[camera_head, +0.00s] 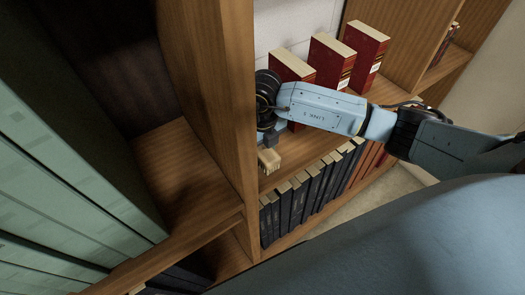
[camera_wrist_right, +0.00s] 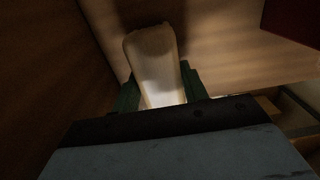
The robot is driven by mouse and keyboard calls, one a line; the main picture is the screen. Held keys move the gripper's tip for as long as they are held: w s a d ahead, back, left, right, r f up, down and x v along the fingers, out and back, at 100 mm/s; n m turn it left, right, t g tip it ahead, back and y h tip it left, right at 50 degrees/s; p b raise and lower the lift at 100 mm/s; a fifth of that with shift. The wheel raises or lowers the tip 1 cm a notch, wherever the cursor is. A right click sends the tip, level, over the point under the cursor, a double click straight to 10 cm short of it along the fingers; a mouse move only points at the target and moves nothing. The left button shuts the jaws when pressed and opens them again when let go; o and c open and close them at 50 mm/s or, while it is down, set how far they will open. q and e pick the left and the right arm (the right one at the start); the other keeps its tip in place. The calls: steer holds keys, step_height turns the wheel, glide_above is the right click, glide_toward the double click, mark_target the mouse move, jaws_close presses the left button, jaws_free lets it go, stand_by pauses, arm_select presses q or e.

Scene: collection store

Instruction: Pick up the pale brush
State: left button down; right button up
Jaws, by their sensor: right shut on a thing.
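The pale brush (camera_head: 268,160) shows as a small cream block at the end of my right gripper (camera_head: 270,147), beside the upright wooden divider in the head view. In the right wrist view the pale brush (camera_wrist_right: 157,65) stands out between the two dark green fingers of my right gripper (camera_wrist_right: 160,88), which is shut on it. Its far end points away from the wrist. I cannot tell whether the brush touches the shelf board. Part of the brush is hidden by the gripper. My left gripper is not in view.
Three red books (camera_head: 329,60) stand on the shelf board (camera_head: 300,150) behind my right arm. Several dark books (camera_head: 310,190) fill the shelf below. The wooden divider (camera_head: 215,90) is close on the left. Large pale green volumes (camera_head: 60,150) stand in the left bay.

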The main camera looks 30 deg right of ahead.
mark_target(265, 150)
steer(key=shift+r, duration=0.1)
steer(key=shift+r, duration=0.3)
steer(key=r, duration=0.1)
steer(key=s+r+b, duration=0.1)
steer(key=shift+d+r, duration=0.15)
steer(key=shift+r, duration=0.15)
steer(key=s+d+b, duration=0.1)
steer(key=s, duration=0.4)
steer(key=s+d, duration=0.1)
steer(key=s, duration=0.5)
steer(key=s+d+b, duration=0.1)
steer(key=s, duration=0.4)
steer(key=shift+s+b, duration=0.3)
steer(key=shift+s, duration=0.1)
steer(key=o, duration=0.4)
steer(key=shift+c, duration=1.4)
steer(key=shift+w, duration=0.1)
